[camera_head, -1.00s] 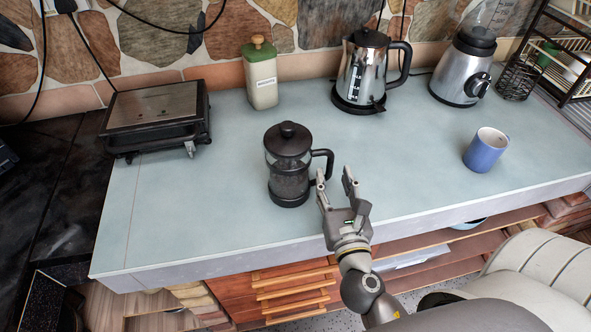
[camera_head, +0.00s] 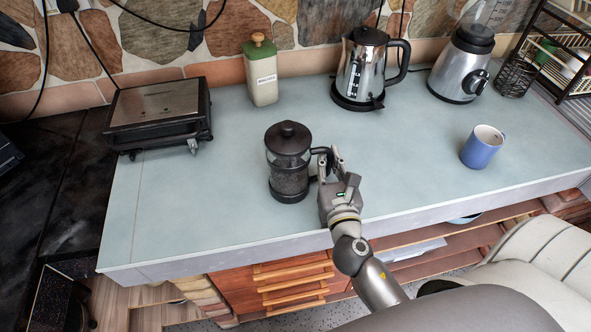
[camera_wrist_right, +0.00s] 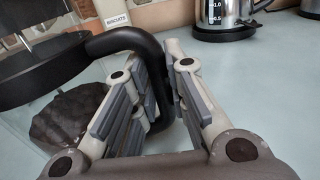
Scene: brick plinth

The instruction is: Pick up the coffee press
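The coffee press (camera_head: 289,163), a dark glass cylinder with a black lid and knob, stands upright on the pale blue counter. Its black handle (camera_head: 325,153) points right. My right gripper (camera_head: 331,160) is at this handle, with one finger on either side. The press's dark body fills the left of that view. My left gripper is not in view.
A biscuit tin (camera_head: 262,72), a kettle (camera_head: 362,72) and a blender (camera_head: 464,66) stand along the back. A grill (camera_head: 158,112) is at the left, a blue mug (camera_head: 483,148) at the right. The counter (camera_head: 215,195) around the press is mostly clear.

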